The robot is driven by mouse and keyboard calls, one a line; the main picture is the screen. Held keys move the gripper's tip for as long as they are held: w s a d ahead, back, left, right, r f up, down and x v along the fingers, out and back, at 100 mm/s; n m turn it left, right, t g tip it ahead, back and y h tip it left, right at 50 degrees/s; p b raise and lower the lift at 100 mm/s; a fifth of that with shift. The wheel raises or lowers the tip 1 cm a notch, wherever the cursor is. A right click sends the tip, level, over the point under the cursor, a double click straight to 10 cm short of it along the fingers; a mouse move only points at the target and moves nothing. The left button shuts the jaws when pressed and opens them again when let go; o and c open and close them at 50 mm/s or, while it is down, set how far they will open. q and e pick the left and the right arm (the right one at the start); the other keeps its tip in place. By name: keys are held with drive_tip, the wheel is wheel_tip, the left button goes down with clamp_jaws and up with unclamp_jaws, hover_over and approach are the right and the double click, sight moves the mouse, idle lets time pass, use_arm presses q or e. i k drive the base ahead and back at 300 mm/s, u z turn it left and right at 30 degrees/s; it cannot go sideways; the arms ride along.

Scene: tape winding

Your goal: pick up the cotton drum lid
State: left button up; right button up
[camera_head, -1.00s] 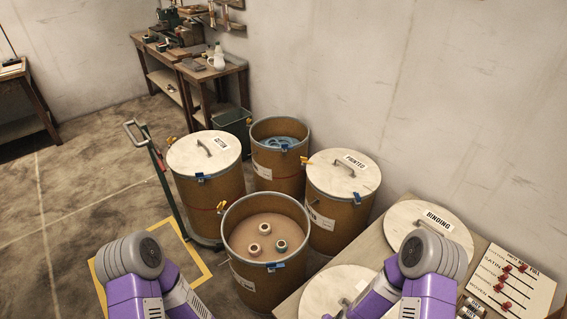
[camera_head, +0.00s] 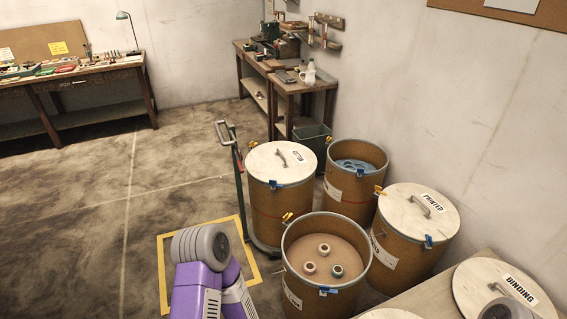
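The cotton drum lid (camera_head: 282,163) is a round pale disc with a metal handle and a label that appears to read COTTON. It lies flat on top of a brown fibre drum (camera_head: 278,212) at the back left of the drum group. Part of my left arm shows low in the middle of the view, in front of and left of that drum; its gripper is not visible. A small part of my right arm shows at the bottom right edge; its gripper is not visible either.
An open drum (camera_head: 348,267) in front holds several spools. Another open drum (camera_head: 364,203) stands behind. The printed lid (camera_head: 419,209) covers a drum at right. The binding lid (camera_head: 478,289) lies on a table. A green hand truck (camera_head: 236,165) stands left of the cotton drum.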

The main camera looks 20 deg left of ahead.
sight(281, 159)
drive_tip(key=u, duration=2.15)
drive_tip(key=i, duration=4.2)
drive_tip(key=z, duration=3.8)
